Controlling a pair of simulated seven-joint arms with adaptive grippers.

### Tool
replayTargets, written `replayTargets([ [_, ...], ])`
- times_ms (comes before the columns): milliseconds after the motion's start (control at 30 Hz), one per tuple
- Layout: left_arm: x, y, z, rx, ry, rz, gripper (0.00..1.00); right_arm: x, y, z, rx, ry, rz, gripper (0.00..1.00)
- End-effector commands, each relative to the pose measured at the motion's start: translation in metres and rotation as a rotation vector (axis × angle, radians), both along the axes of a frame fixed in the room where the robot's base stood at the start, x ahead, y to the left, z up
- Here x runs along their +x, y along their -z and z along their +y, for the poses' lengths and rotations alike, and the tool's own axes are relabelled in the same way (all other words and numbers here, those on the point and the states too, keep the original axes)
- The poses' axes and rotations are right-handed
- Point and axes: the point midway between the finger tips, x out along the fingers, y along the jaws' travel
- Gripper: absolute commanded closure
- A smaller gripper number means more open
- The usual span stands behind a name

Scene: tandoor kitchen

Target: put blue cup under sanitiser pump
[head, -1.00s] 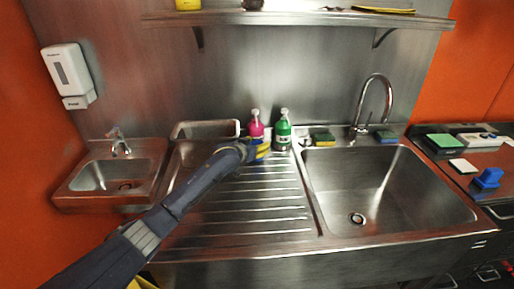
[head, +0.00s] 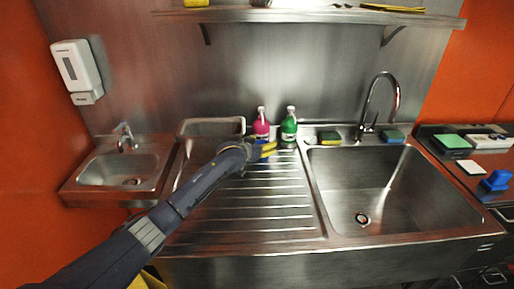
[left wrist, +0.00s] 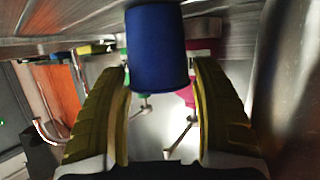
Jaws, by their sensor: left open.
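The blue cup (left wrist: 157,47) shows large in the left wrist view, between and just beyond the fingertips. I cannot tell whether they touch it. In the head view I cannot make the cup out clearly at the gripper. My left gripper (head: 265,150) has yellow fingers and is open, over the back of the ribbed drainboard, in front of the pink and green bottles. It also shows in the left wrist view (left wrist: 160,70). A white wall dispenser (head: 77,68), which looks like the sanitiser pump, hangs at the far left. My right gripper is out of view.
A pink bottle (head: 261,125) and a green bottle (head: 289,126) stand at the back of the drainboard (head: 275,212). A small hand sink (head: 122,168) lies below the dispenser. A large sink (head: 395,190) with a tall faucet is at right. A shelf (head: 310,16) runs above.

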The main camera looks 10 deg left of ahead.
Motion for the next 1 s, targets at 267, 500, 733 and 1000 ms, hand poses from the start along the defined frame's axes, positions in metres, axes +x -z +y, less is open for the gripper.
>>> replayTargets([
  [267,-0.026,-0.009,0.01,0.001,0.0,0.0,0.35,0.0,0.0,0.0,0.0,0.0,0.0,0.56],
  [500,-0.059,-0.021,0.022,0.001,0.001,0.0,0.35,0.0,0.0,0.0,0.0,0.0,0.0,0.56],
  [733,-0.086,-0.032,0.032,0.002,0.001,-0.001,0.35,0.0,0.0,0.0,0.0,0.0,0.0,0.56],
  [1000,-0.102,-0.039,0.038,0.0,0.001,0.0,0.35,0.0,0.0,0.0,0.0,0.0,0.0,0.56],
])
